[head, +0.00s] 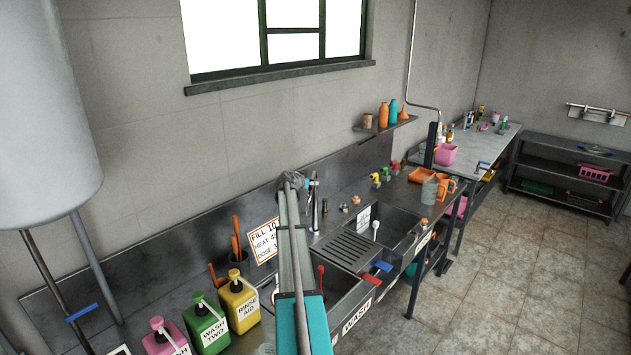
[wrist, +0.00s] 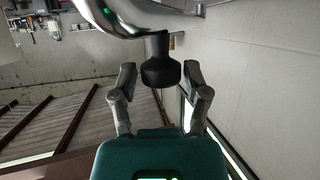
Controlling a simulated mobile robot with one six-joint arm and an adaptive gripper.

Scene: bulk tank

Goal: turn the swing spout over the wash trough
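The swing spout (head: 315,208) is a chrome tap standing behind the basins in the head view, just right of my gripper (head: 291,181). In the wrist view, the curved chrome spout (wrist: 140,18) crosses the top, and its black nozzle (wrist: 160,70) points down between my fingertips. My gripper (wrist: 160,82) is open, with a visible gap on each side of the nozzle. The wash trough (head: 343,287) is the steel basin with the WASH label, to the right of my arm. My arm hides its left part and some of the spout's surroundings.
A second basin (head: 399,226) with a ribbed drainer (head: 347,246) lies to the right. Yellow (head: 238,300), green (head: 205,325) and pink (head: 165,338) pump bottles stand at the front left. A sign (head: 264,241) leans behind my arm. The tiled floor (head: 500,270) at right is clear.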

